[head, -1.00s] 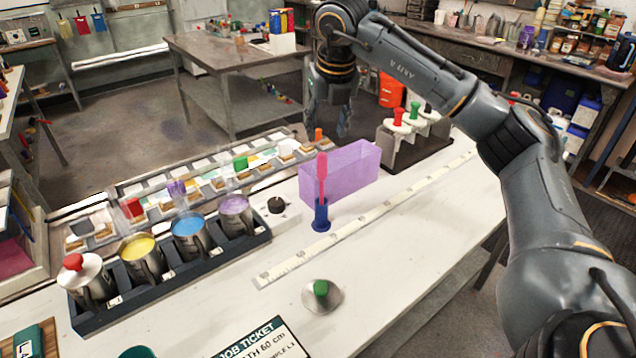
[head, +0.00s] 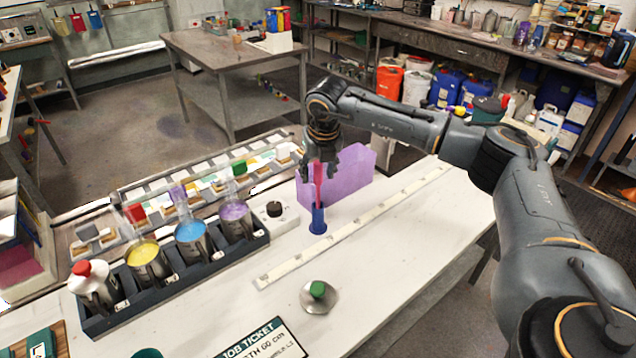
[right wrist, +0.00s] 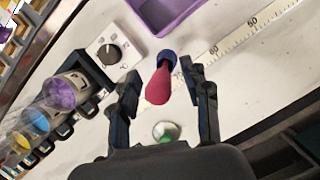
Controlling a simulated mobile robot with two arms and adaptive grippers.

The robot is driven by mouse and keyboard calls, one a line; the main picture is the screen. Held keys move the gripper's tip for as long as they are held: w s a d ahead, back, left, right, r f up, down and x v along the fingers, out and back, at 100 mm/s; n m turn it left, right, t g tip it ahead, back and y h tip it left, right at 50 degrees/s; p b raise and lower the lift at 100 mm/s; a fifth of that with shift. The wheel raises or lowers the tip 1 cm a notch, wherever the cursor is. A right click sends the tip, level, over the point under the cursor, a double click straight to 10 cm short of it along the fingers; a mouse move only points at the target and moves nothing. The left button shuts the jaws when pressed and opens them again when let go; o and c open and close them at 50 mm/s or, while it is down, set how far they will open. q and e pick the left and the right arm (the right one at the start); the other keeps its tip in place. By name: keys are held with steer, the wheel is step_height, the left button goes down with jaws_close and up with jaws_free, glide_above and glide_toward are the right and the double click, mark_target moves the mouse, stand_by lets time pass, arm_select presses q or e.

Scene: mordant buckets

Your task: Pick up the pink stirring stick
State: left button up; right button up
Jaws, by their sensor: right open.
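The pink stirring stick (head: 317,182) stands upright in a small blue holder (head: 318,220) on the white bench, in front of a purple bin (head: 352,170). My right gripper (head: 322,172) is at the stick's upper end in the head view, pointing down and partly covering the bin. In the right wrist view the pink stick (right wrist: 158,86) shows between the two spread fingers of my right gripper (right wrist: 158,95), with the blue holder (right wrist: 167,57) beyond it. I cannot tell whether a finger touches the stick. My left gripper is not in view.
A dark rack (head: 185,272) with several metal cups stands to the left. A dial box (head: 276,213) is beside the holder. A long ruler (head: 350,231) and a green-knobbed lid (head: 319,296) lie in front. The bench's right front is clear.

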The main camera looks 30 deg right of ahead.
steer(key=shift+r, duration=0.1)
jaws_close()
step_height(320, 180, up, 10)
steer(key=b, duration=0.3)
steer(key=shift+f, duration=0.2)
steer(key=shift+r, duration=0.3)
